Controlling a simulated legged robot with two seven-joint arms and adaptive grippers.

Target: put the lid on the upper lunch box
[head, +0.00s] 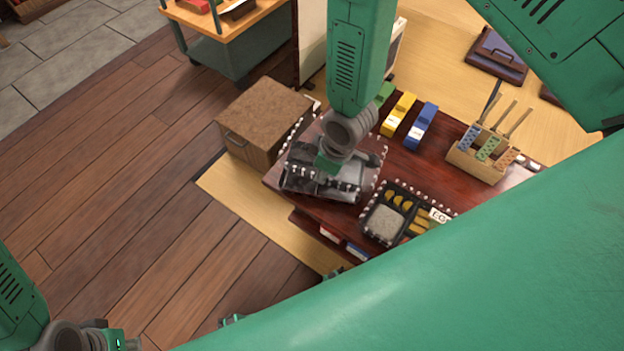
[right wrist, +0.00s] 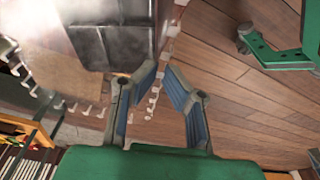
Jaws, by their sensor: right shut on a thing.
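My right gripper (head: 325,182) comes down from the top of the head view over the left end of the dark red table. It is shut on a clear lid (head: 372,172) with a rim of white beads, which spreads around and under the fingers. In the right wrist view the fingertips (right wrist: 160,72) almost meet, and a beaded edge (right wrist: 75,105) runs past them. An open black lunch box (head: 366,228) with rice and yellow pieces stands to the right, apart from the gripper. My left wrist (head: 75,337) shows at the bottom left; its fingers are not clear.
A brown box (head: 262,112) stands left of the table (head: 425,165). Yellow (head: 398,114) and blue (head: 421,127) items lie at the table's back. A wooden holder (head: 480,160) with upright tools stands at the right. Wooden floor on the left is clear.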

